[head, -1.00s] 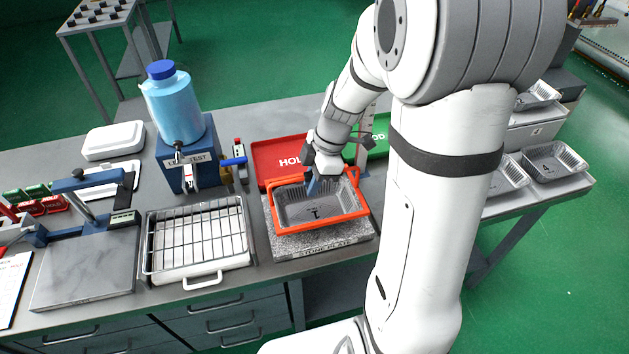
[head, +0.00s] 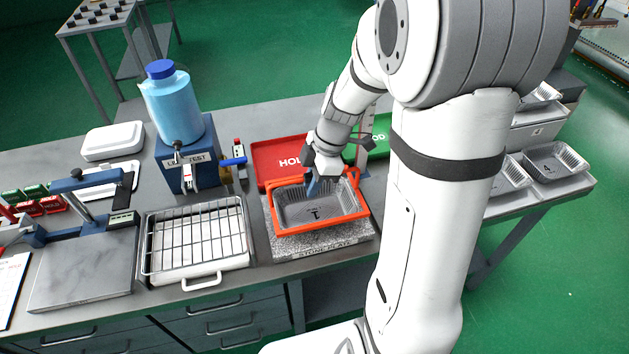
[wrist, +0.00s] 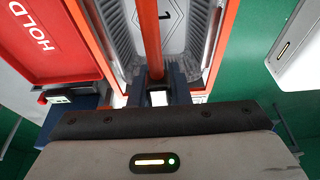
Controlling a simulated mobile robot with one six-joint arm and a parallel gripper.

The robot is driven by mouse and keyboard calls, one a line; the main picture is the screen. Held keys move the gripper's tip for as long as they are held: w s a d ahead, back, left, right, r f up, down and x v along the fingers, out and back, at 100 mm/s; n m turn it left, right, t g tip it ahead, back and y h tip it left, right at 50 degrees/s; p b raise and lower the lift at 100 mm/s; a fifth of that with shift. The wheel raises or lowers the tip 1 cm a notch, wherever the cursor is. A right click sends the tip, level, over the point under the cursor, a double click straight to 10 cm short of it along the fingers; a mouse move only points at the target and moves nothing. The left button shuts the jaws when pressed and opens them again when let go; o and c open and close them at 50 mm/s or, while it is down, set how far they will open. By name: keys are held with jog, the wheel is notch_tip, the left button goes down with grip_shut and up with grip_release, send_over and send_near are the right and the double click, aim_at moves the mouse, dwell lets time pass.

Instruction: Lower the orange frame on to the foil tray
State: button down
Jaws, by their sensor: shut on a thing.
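The orange frame (head: 279,226) is held level around the rim of the foil tray (head: 322,211), which is marked 1 and sits on the grey stone plate (head: 327,244). Whether the frame touches the tray's rim cannot be told. The foil tray (wrist: 200,35) shows on both sides of the bar. The bar hides a strip of the tray.
A red HOLD tray (head: 266,153) lies just behind the frame, with a green GOOD tray (head: 379,151) to its right. A blue leak tester (head: 171,178) with a bottle and a wire rack (head: 197,236) stand to the left. More foil trays (head: 545,163) are at the right.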

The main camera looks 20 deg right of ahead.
jog(key=shift+f+b, duration=0.5)
jog(key=c, duration=1.3)
grip_release()
jog(key=shift+r, duration=0.15)
jog(key=v, duration=0.7)
jog(key=shift+d+r+b, duration=0.15)
jog(key=shift+r+b, duration=0.15)
jog(key=s+r+m+t+h, duration=0.1)
jog(key=s+m, duration=0.3)
jog(key=m, duration=0.2)
jog(key=s+m+t+h, duration=0.1)
jog(key=s+m, duration=0.4)
jog(key=m, duration=0.1)
jog(key=s+a+r+m+t+h, duration=0.1)
jog(key=s+m, duration=0.4)
jog(key=m, duration=0.1)
jog(key=shift+r, duration=0.3)
